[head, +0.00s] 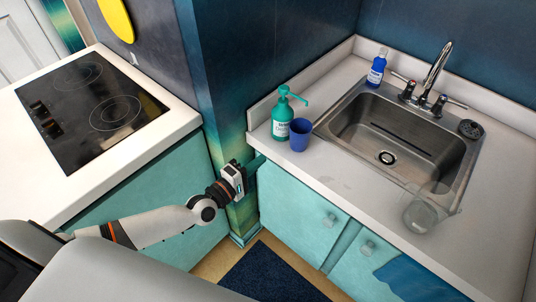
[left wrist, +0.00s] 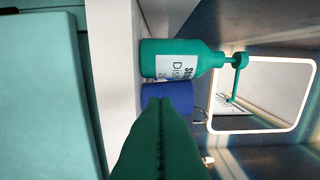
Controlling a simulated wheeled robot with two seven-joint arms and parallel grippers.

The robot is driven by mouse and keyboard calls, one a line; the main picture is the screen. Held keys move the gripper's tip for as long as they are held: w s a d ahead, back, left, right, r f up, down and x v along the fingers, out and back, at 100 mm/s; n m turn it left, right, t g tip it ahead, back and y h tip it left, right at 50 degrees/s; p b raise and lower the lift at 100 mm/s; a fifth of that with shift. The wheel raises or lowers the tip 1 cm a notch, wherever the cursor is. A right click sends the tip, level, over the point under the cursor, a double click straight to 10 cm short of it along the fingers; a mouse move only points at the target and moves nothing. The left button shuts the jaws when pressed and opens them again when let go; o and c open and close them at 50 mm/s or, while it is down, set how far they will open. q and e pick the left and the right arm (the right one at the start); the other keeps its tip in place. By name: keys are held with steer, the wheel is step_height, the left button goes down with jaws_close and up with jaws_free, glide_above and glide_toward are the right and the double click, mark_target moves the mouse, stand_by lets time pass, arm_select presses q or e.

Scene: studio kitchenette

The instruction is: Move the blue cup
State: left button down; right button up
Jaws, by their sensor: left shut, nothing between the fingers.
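The blue cup (head: 299,135) stands upright on the white counter, left of the sink, close beside a green pump bottle (head: 281,122). In the left wrist view, the cup (left wrist: 168,96) shows sideways, partly hidden behind my green fingers. My left gripper (head: 254,166) is in front of the counter's left front edge, lower left of the cup in the head view and apart from it. Its fingers (left wrist: 160,104) are shut with nothing between them. My right gripper is not in view.
The metal sink (head: 350,112) with its tap (head: 437,70) lies right of the cup. A clear glass (head: 424,209) is at the sink's front edge. A blue bottle (head: 376,69) stands behind the sink. A black hob (head: 88,108) is at left. Counter in front of the cup is clear.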

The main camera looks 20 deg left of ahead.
mark_target(291, 142)
arm_select(q)
steer(key=x, duration=0.9)
steer(key=shift+w, duration=0.2)
steer(key=shift+s+d+p, duration=0.1)
steer(key=shift+d+p, duration=0.25)
steer(key=shift+d, duration=0.5)
steer(key=shift+s+f, duration=0.1)
steer(key=shift+s, duration=0.05)
